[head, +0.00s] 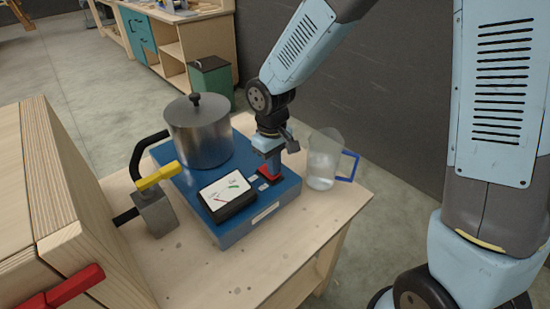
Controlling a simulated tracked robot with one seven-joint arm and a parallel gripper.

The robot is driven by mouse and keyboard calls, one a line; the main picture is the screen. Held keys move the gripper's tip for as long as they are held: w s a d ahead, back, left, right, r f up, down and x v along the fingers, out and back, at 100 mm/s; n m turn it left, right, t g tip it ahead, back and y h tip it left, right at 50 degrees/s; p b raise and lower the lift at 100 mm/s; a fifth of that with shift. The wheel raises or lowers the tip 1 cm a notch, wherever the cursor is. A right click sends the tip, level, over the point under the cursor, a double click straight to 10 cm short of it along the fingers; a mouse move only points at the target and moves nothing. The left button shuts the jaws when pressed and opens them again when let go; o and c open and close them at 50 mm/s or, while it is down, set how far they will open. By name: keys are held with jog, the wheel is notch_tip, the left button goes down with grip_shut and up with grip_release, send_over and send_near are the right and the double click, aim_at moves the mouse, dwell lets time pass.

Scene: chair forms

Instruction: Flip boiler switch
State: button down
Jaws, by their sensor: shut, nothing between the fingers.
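The boiler is a blue base (262,218) with a lidded metal pot (200,135) on its left and a gauge (228,193) at its front. A small red part (269,174), seemingly the boiler switch, shows on the right of the base, with small light marks beside it. My gripper (271,165) points down right at this red part, shut, with nothing held. Its tips seem to touch or nearly touch the red part; I cannot tell which. They partly cover it, so the switch's position cannot be read.
A clear jug (322,160) with a blue handle and some water stands close to the right of my gripper. A valve with a yellow handle (158,176) is left of the base. A red handle (75,286) shows at lower left. The wooden table's (185,275) front is clear.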

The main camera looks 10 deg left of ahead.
jog(key=shift+f, duration=0.1)
jog(key=shift+s+d+f, duration=0.15)
jog(key=shift+s+f, duration=0.1)
dwell(0.3)
jog(key=shift+w+a+r, duration=0.2)
jog(key=shift+w+a, duration=0.3)
jog(key=shift+a, duration=0.15)
jog(key=shift+w, duration=0.1)
